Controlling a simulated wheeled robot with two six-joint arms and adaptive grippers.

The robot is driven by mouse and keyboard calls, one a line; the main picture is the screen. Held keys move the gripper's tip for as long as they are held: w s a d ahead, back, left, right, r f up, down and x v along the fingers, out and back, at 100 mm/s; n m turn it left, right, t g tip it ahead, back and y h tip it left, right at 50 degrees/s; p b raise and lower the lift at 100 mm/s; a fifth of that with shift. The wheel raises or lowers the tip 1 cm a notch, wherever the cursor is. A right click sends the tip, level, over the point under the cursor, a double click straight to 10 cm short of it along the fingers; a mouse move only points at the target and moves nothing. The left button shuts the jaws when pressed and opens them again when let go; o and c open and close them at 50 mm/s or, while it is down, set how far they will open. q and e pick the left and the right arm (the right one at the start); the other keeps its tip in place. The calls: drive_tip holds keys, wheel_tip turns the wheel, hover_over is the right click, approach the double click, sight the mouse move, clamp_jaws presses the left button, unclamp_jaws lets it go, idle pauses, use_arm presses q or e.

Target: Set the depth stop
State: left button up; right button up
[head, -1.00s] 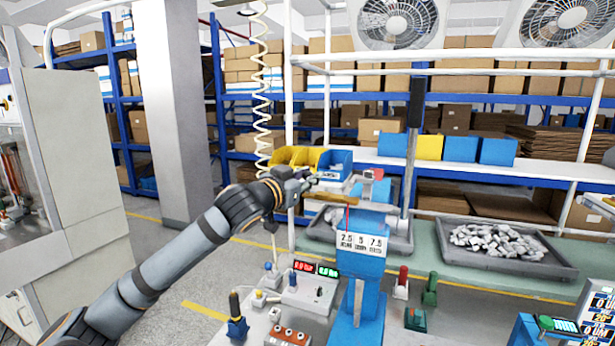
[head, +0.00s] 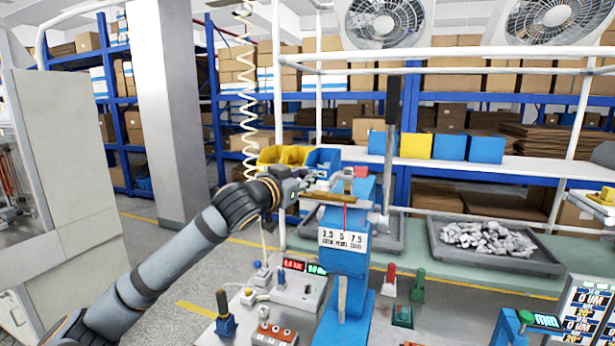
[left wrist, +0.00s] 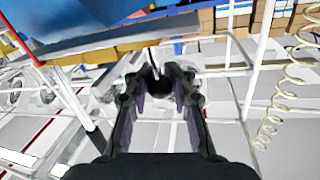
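The blue press-like stand (head: 345,262) rises in the middle of the head view. It carries a white label (head: 343,239) marked 2.5, 5 and 7.5, with a thin red pointer above it. A brass-coloured bar (head: 328,196) lies across its top, and a red block sits above. My left gripper (head: 305,184) is at the left end of this bar; I cannot tell whether they touch. In the left wrist view its fingers (left wrist: 160,78) stand apart, with a small thin rod tip near the gap. Nothing is clearly held. My right gripper is not in view.
A control box (head: 300,288) with red and green displays stands left of the stand, near a blue-based lever (head: 225,318). Red and green handles stand to its right. A grey tray (head: 495,245) of metal parts lies behind on the green bench. A coiled cable (head: 248,100) hangs at left.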

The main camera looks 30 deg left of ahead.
use_arm(q)
drive_tip(key=o, duration=0.5)
drive_tip(key=shift+s+a, duration=0.45)
drive_tip(key=shift+a, duration=0.1)
drive_tip(key=shift+c, duration=0.2)
drive_tip(key=shift+w+d+r, duration=0.1)
drive_tip(key=shift+d, duration=0.2)
drive_tip(key=shift+w+d, duration=0.15)
drive_tip(key=shift+d, duration=0.05)
drive_tip(key=shift+r, duration=0.15)
wheel_tip(320, 180, up, 9)
drive_tip(key=shift+r, duration=0.35)
drive_tip(key=shift+a, duration=0.1)
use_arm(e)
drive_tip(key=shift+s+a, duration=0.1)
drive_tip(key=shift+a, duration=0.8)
